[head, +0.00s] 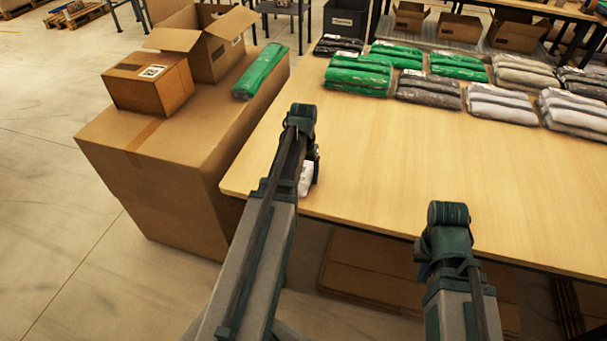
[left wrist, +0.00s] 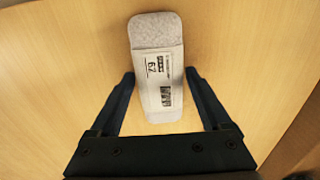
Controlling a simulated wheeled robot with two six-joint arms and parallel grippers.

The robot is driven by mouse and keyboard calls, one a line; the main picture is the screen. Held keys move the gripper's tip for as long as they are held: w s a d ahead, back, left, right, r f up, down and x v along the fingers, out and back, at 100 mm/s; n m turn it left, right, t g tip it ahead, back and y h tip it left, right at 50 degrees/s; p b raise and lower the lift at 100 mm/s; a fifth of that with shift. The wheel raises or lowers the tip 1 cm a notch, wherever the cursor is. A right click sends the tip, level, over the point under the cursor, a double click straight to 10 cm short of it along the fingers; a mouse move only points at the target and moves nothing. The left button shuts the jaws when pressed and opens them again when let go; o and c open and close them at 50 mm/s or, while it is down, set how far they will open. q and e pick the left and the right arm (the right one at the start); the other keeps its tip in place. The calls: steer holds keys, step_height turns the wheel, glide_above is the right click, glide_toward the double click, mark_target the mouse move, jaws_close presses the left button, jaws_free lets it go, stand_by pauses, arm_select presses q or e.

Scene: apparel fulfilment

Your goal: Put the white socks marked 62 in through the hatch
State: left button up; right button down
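The white socks (left wrist: 157,40) lie flat on the table in the left wrist view, with a paper band around them. The band's printed label appears to read 62, turned in the picture. In the head view only a small white part of the socks (head: 306,181) shows beside my left arm. My left gripper (left wrist: 160,80) is open, with one finger on each side of the socks and a gap on both sides. In the head view my left arm mostly hides this gripper. My right arm is at the table's front edge; its fingers are hidden. No hatch can be made out.
The wooden table (head: 400,150) is clear in the middle. Several green, grey and white packs (head: 427,90) lie along its back. A large carton (head: 150,175) at left carries smaller boxes (head: 150,85) and a green pack (head: 260,72).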

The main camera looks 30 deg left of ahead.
mark_target(304, 174)
arm_select(q)
steer(key=shift+o, duration=0.9)
steer(key=shift+r, duration=0.1)
step_height(304, 174, up, 12)
steer(key=p, duration=1.2)
steer(key=s+d+m, duration=0.2)
steer(key=s+d, duration=0.2)
steer(key=d, duration=0.6)
steer(key=s+d+m, duration=0.2)
steer(key=s+d, duration=0.3)
steer(key=d, duration=0.5)
steer(key=s+d+m+y, duration=0.1)
steer(key=s+d, duration=0.4)
steer(key=d, duration=0.5)
steer(key=shift+r+m, duration=0.15)
steer(key=shift+m, duration=0.55)
